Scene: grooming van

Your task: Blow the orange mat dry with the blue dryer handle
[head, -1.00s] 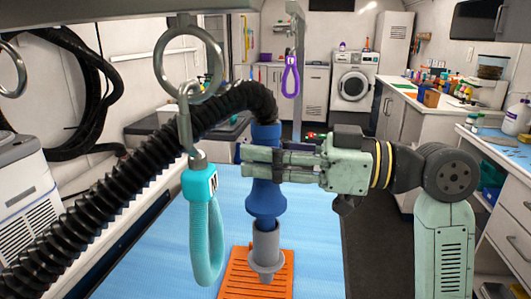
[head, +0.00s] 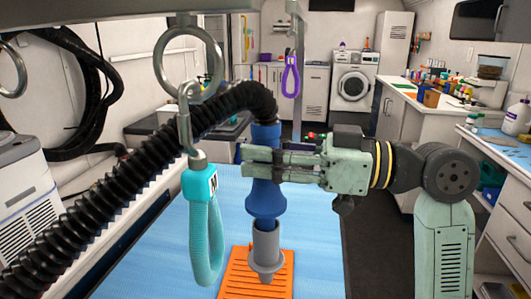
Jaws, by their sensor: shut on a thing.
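The blue dryer handle (head: 266,203) hangs upright from a black ribbed hose, with a grey nozzle (head: 266,243) pointing down. My gripper (head: 262,162) comes in from the right and is shut on the upper part of the handle. The orange mat (head: 240,284) is slatted and lies flat on the light blue table top (head: 165,262). The nozzle is over the mat in the picture and covers part of it. The gap between nozzle and mat is hard to judge. The mat's near edge is cut off by the frame.
The black hose (head: 120,200) runs from the lower left up to the handle. A teal loop (head: 208,235) hangs from a metal ring (head: 188,58) in front of the table. A purple loop (head: 291,78) hangs farther back. A counter with bottles (head: 440,95) stands at the right.

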